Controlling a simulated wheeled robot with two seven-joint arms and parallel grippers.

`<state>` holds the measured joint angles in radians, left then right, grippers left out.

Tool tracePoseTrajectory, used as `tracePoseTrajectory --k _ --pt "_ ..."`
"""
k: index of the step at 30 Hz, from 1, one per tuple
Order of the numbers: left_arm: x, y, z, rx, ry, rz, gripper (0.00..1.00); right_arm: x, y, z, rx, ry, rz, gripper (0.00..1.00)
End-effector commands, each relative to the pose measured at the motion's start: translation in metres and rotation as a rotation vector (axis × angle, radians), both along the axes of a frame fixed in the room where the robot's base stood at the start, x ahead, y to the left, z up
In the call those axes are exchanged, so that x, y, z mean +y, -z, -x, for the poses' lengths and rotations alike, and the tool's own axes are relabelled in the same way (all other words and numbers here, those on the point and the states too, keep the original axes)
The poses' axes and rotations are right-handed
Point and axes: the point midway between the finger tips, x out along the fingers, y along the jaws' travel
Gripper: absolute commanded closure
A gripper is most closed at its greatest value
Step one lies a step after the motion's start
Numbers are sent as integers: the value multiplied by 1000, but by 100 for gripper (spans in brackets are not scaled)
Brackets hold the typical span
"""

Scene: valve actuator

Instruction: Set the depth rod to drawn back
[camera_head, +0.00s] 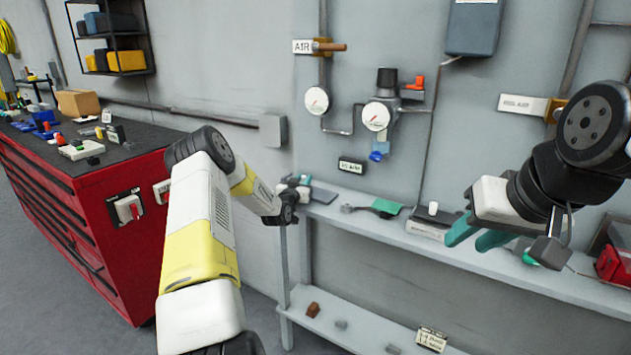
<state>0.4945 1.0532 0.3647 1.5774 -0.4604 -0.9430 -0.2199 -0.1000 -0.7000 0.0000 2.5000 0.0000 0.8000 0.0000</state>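I cannot pick out the depth rod for certain in the head view. My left arm reaches in from the lower left, and its wrist ends at the left end of the wall shelf (465,262). My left gripper (303,182) is small and partly hidden there, so its fingers cannot be read. My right gripper (476,236) hangs over the shelf at the right. Its two teal fingers look apart, with nothing clearly seen between them. A grey box (425,228) with a white knob-like part lies on the shelf just left of the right gripper.
A red tool cabinet (90,225) with parts on top stands at the left. Wall piping carries gauges (317,100), a regulator (387,82) and an AIR-labelled valve (325,47). A red box (614,262) stands at the right. A lower shelf (365,330) holds small pieces.

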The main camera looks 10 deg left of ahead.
Motion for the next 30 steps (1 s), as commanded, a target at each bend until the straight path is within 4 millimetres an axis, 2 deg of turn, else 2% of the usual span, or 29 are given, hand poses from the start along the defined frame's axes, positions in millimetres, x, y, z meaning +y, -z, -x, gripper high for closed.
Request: tracePoseTrajectory --k 4,8,30 --pt "0 0 0 1 0 0 75 0 0 0 0 0 0 64" --pt "0 0 0 1 0 0 100 0 0 0 0 0 0 64" --pt "0 1 1 2 0 0 100 0 0 0 0 0 0 64"
